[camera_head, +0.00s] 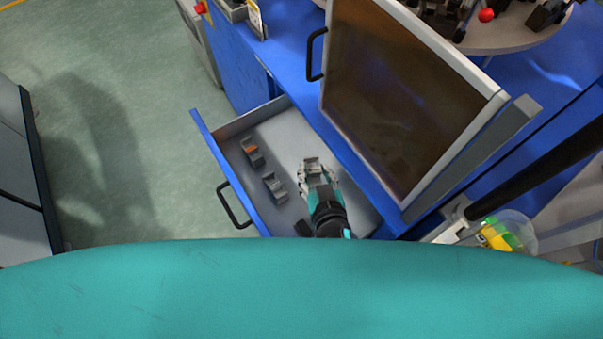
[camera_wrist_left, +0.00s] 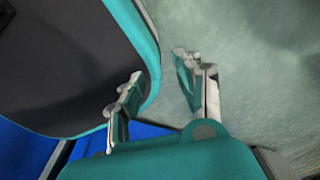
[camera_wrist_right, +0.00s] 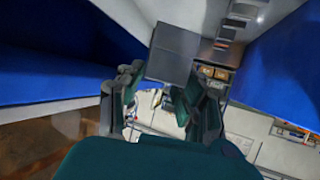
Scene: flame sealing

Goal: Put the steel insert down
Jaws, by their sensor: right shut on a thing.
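The steel insert (camera_head: 312,163) is a small grey block held in my right gripper (camera_head: 317,171), over the inside of the open drawer (camera_head: 232,128). In the right wrist view a grey block (camera_wrist_right: 172,50) shows at the right gripper's fingers (camera_wrist_right: 158,78). I cannot tell whether its underside touches the drawer floor. My left gripper (camera_wrist_left: 160,68) shows only in its own wrist view, with its fingers apart and nothing between them, above the floor and beside a teal-edged body part of mine.
Other inserts stand in the drawer: one with an orange-brown part (camera_head: 251,151) and a grey one (camera_head: 274,187). The drawer has a black handle (camera_head: 233,205). A framed door panel (camera_head: 400,95) stands to the right of the drawer. Green floor (camera_head: 110,130) is clear at left.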

